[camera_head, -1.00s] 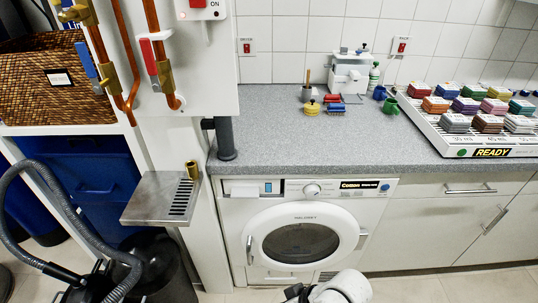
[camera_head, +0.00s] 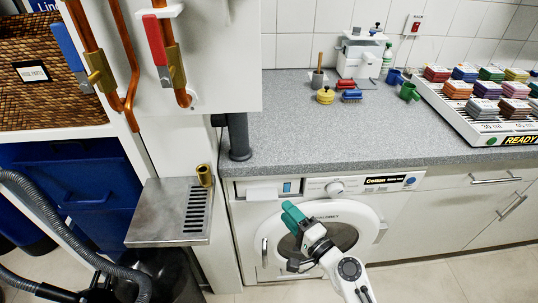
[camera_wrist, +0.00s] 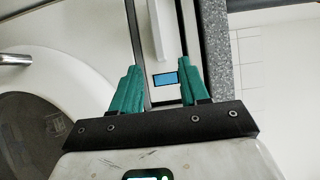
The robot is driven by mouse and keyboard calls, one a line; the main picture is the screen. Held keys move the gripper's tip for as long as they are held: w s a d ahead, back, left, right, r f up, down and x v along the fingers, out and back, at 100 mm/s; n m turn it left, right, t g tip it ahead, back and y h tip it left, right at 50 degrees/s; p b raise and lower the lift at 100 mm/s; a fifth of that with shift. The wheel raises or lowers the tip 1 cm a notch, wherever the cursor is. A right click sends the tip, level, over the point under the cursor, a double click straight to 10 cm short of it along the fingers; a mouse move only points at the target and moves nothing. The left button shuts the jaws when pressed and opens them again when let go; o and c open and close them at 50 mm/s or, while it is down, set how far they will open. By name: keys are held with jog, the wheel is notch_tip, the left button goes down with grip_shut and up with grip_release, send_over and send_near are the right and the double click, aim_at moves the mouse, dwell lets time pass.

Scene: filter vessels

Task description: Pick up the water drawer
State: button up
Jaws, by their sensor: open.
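A small white drawer front (camera_head: 262,193) is closed at the upper left of the washing machine (camera_head: 240,230), beside a blue square panel (camera_head: 287,187). No readable label marks it as the water drawer. My gripper (camera_head: 290,208), with green fingers, is in front of the round door, below and right of the drawer front, and holds nothing. In the wrist view my gripper (camera_wrist: 158,68) has its fingers apart, with the blue panel (camera_wrist: 165,79) seen between them. A white bar (camera_wrist: 158,30), likely the drawer's front, lies beyond the fingertips there.
A grey worktop (camera_head: 330,130) overhangs the machine front. A metal drip tray (camera_head: 150,215) with a brass cup (camera_head: 204,175) juts out at the left. A grey pipe (camera_head: 238,135) stands at the worktop's left end. The floor at the right is clear.

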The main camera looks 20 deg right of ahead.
aim_at(275, 200)
jog(key=x, duration=0.4)
jog(key=p+x, duration=0.1)
jog(key=x, duration=0.2)
jog(key=shift+a, duration=0.25)
grip_shut()
dwell(1.1)
